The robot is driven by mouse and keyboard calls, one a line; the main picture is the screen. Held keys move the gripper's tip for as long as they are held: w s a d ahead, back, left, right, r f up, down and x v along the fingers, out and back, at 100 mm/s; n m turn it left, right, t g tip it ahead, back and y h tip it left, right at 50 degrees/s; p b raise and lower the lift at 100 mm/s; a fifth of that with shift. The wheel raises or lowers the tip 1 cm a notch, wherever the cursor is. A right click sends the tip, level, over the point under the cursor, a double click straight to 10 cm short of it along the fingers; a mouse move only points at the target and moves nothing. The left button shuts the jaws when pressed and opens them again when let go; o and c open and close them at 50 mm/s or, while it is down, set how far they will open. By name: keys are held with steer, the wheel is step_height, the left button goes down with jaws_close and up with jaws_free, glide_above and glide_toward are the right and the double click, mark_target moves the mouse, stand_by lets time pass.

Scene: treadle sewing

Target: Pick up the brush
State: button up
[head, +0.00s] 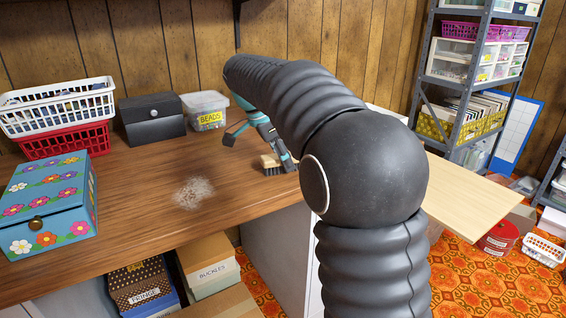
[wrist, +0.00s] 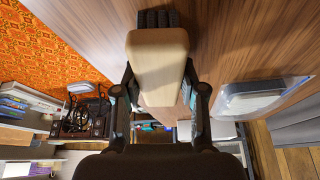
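The brush (head: 270,161) has a pale wooden block and dark bristles. In the head view it is at the right part of the wooden table, bristles down, at or very near the tabletop. My gripper (head: 281,157) reaches down to it from above, partly covering it. In the wrist view the brush's wooden block (wrist: 158,62) lies between the two fingers of my gripper (wrist: 160,72), with black bristles at its far end. Both fingertips appear to press against its sides. The fingertips' inner faces are partly hidden by the block.
A patch of pale lint (head: 193,193) lies on the table (head: 140,215). A flowered box (head: 48,205), white basket (head: 60,105), red basket (head: 65,140), dark box (head: 152,118) and beads tub (head: 206,110) stand left and behind. A pale board (head: 470,195) extends at right.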

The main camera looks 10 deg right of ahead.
steer(key=c, duration=0.4)
steer(key=shift+r, duration=0.7)
step_height(320, 180, up, 3)
steer(key=shift+p, duration=0.45)
steer(key=s+d+r, duration=0.5)
steer(key=d+r, duration=0.2)
steer(key=d, duration=0.3)
steer(key=shift+s+d, duration=0.15)
steer(key=shift+s, duration=0.1)
steer(key=o, duration=0.6)
steer(key=c, duration=0.5)
steer(key=shift+o, duration=0.2)
